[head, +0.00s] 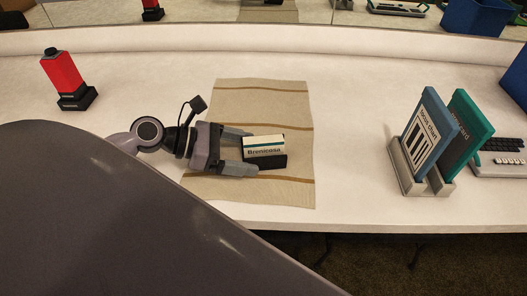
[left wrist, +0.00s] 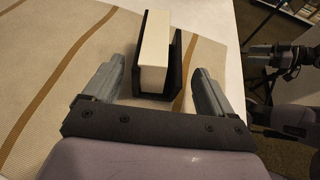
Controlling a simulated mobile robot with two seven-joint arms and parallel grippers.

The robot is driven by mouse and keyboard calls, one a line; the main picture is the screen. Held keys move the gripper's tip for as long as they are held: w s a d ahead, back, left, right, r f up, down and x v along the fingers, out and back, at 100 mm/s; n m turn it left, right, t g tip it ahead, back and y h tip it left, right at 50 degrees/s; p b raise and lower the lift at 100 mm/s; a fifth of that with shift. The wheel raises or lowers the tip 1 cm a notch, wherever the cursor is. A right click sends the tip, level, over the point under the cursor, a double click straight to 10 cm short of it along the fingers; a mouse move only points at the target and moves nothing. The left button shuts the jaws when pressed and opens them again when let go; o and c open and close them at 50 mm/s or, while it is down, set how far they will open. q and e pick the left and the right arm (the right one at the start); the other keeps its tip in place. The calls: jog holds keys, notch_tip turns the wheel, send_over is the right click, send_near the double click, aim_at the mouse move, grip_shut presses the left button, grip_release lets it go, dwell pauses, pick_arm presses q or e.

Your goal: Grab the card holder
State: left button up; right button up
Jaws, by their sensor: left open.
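The card holder (head: 272,162) is a small black stand with a block of pale cards labelled "Bremicosa" and a green strip on top. It sits on the striped beige cloth on the counter. My left gripper (head: 241,152) is open, with one finger towards the far left of the holder and the other along its near left. In the left wrist view, the card holder (left wrist: 156,55) lies ahead, between the lines of the two spread fingers (left wrist: 165,85), with a gap on both sides. My right gripper does not show in the head view.
The striped cloth (head: 262,105) lies flat on the white counter (head: 350,130). A red and black object (head: 63,78) stands at the left. A grey rack (head: 408,178) holds a blue and a green board at the right, beside a keyboard (head: 500,158). The counter's front edge is close.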

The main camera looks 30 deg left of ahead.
aim_at(260, 154)
pick_arm(q)
jog(key=shift+x, duration=2.1)
jog(key=shift+a, duration=0.1)
jog(key=c, duration=1.1)
